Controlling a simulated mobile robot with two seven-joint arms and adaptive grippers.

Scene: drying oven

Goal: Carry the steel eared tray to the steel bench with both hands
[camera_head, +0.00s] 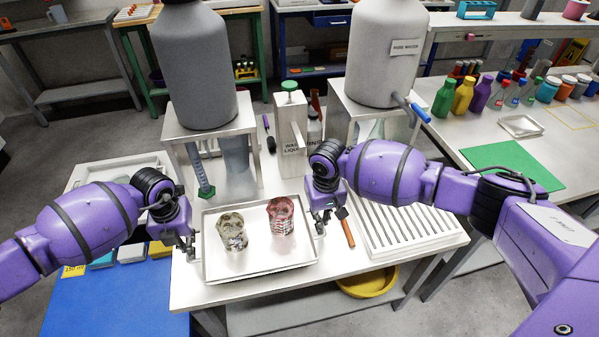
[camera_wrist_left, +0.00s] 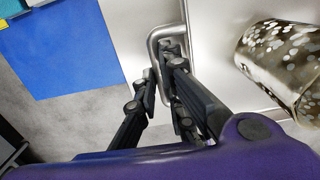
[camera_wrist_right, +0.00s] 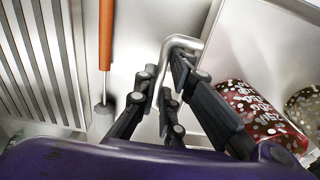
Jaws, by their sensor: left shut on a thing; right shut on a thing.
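The steel eared tray (camera_head: 262,267) is in the middle of the head view, at the front of a light bench (camera_head: 205,295). It holds a patterned beige container (camera_head: 232,232) and a red patterned container (camera_head: 280,216), both upright. My left gripper (camera_head: 190,246) is shut on the tray's left ear, a bent rod handle (camera_wrist_left: 158,38) in the left wrist view. My right gripper (camera_head: 321,226) is shut on the right ear, which shows in the right wrist view (camera_wrist_right: 182,42). I cannot tell whether the tray touches the bench.
A brush with an orange handle (camera_head: 348,232) and a ribbed drainer (camera_head: 410,236) lie right of the tray. Two large tanks (camera_head: 195,70) (camera_head: 385,55) stand on frames behind. A yellow basin (camera_head: 367,284) is below the bench. A blue surface (camera_head: 120,305) is at left.

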